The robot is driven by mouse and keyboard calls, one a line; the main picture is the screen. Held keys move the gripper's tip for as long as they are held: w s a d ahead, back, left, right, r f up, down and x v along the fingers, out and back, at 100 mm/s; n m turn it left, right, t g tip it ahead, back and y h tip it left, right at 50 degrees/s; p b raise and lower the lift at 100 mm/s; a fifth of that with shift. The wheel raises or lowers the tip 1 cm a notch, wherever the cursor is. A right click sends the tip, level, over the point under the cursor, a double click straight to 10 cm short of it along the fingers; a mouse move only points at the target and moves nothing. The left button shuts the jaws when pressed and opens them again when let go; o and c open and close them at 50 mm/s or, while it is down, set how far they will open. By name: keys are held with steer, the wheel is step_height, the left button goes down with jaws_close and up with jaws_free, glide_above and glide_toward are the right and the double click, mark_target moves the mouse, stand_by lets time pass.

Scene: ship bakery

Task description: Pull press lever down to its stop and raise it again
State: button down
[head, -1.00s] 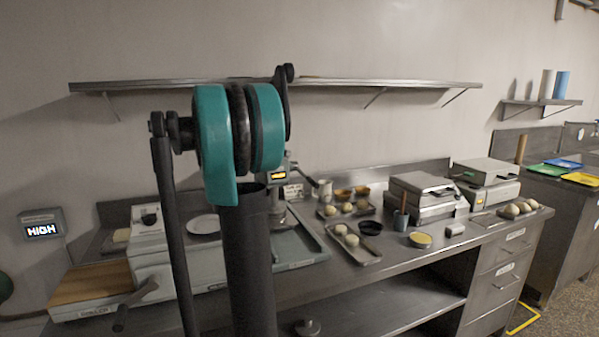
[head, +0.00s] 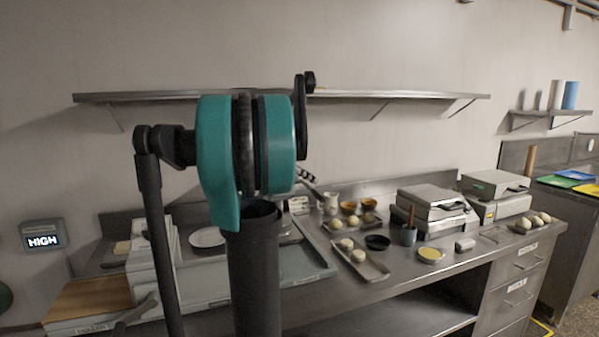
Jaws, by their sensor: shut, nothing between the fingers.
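The press is mostly hidden behind my own teal and black arm in the middle of the head view. A dark slanted bar (head: 313,188), which looks like the press lever, shows just right of the arm and slopes down to the right. A small striped piece lies above it; I cannot tell what it is. My gripper is not visible, so I cannot see whether it touches the lever.
A wall shelf (head: 380,95) runs behind.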

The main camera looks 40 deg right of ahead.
steer(key=shift+d+f, duration=0.2)
steer(key=shift+f, duration=1.5)
steer(key=shift+s+a+f+m+t, duration=0.1)
steer(key=shift+f+m+t, duration=0.2)
steer(key=shift+f, duration=0.5)
steer(key=shift+a+f+m+t, duration=0.1)
steer(key=shift+f+m+t, duration=0.2)
steer(key=shift+f, duration=0.45)
steer(key=shift+d, duration=0.1)
